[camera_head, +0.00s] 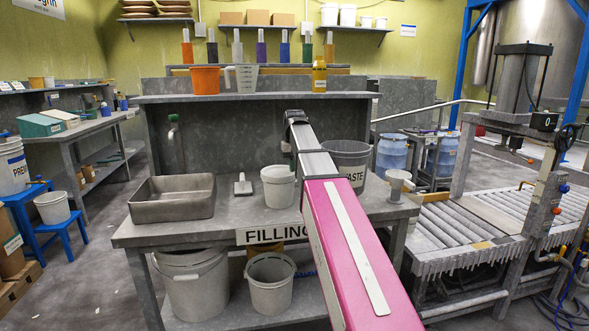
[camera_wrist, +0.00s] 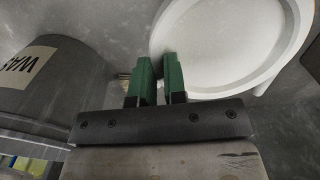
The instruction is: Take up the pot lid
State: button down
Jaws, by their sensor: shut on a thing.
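The pot lid (camera_wrist: 225,45) shows in the wrist view as a pale round disc with a raised rim, cut off by the top edge. My gripper (camera_wrist: 159,75) has two green fingers at the lid's left edge, with a narrow gap between them, shut on it. What exactly sits between the fingertips is hard to see. In the head view a small whitish pot (camera_head: 278,190) stands on the bench, with a pale round top. Only a bit of green at my arm's end shows there, above and right of the pot. I cannot tell whether the lid is clear of the pot.
A grey waste bin (camera_head: 348,160) stands close by on the right, partly behind my arm. A metal tray (camera_head: 172,198) and a small scraper-like tool (camera_head: 243,185) lie left of the pot. A shelf (camera_head: 250,97) runs behind. A roller conveyor (camera_head: 460,225) is at right.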

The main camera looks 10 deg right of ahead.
jog(key=shift+r, duration=0.4)
jog(key=shift+r, duration=0.1)
dwell(0.4)
jog(key=shift+r, duration=1.6)
